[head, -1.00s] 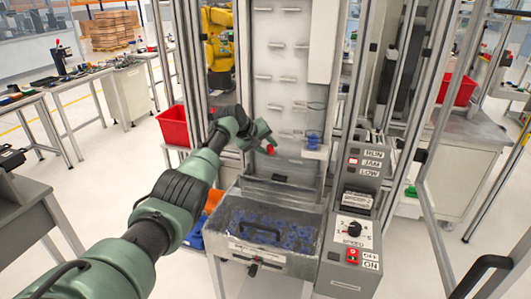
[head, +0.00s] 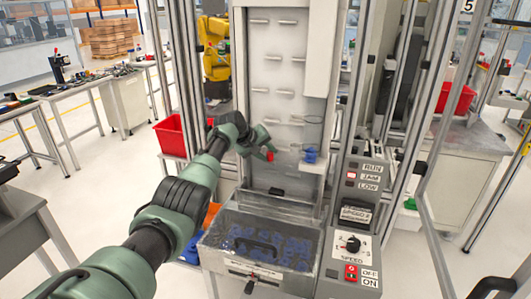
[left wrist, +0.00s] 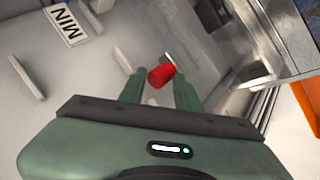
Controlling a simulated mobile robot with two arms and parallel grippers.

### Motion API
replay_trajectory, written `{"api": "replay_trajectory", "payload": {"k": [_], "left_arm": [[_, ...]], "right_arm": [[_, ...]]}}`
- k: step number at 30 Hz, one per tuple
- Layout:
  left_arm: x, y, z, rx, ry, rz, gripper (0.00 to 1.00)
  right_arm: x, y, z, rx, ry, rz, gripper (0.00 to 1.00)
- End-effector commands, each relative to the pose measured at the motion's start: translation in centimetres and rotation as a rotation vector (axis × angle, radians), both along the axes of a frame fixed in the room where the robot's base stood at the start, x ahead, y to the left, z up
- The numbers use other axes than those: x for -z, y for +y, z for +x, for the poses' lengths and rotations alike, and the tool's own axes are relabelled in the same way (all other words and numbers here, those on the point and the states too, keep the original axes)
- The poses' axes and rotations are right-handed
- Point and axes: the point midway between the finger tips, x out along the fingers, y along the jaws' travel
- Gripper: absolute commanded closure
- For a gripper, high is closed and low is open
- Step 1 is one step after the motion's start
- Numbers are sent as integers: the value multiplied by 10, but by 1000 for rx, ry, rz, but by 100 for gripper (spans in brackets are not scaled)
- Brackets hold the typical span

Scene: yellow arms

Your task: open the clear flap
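The clear flap (head: 285,235) lies over a metal bin of blue parts at the foot of the machine. My left gripper (head: 266,150) is above and behind the flap, in front of the white panel, apart from the handle. Its fingers, also in the left wrist view (left wrist: 160,88), are closed around a small red cylinder (left wrist: 160,76) with a silvery end. The red piece also shows in the head view (head: 270,156).
A control box (head: 352,245) with a speed knob and red switch stands right of the bin. A blue part (head: 310,155) sits on the panel. Upright metal posts flank the machine. A red crate (head: 170,135) stands left.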

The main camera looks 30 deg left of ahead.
Motion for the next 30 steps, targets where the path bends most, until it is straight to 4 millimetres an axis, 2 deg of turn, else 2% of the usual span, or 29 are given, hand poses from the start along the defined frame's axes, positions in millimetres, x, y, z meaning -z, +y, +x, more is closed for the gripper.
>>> {"api": "replay_trajectory", "payload": {"k": [1, 2, 12, 17, 30], "left_arm": [[3, -5, 1, 5, 2, -3, 62], [4, -5, 1, 6, 3, -4, 55], [6, -4, -2, 5, 10, -4, 55], [1, -2, -7, 5, 8, -4, 55], [-41, 4, -43, 2, -5, 2, 55]], "right_arm": [[0, 0, -1, 0, 1, 0, 100], [0, 0, -1, 0, 1, 0, 100], [1, 0, -2, 0, 2, 0, 100], [3, 0, -2, 0, 3, -1, 100], [14, -1, -2, 1, 3, -1, 100]]}}
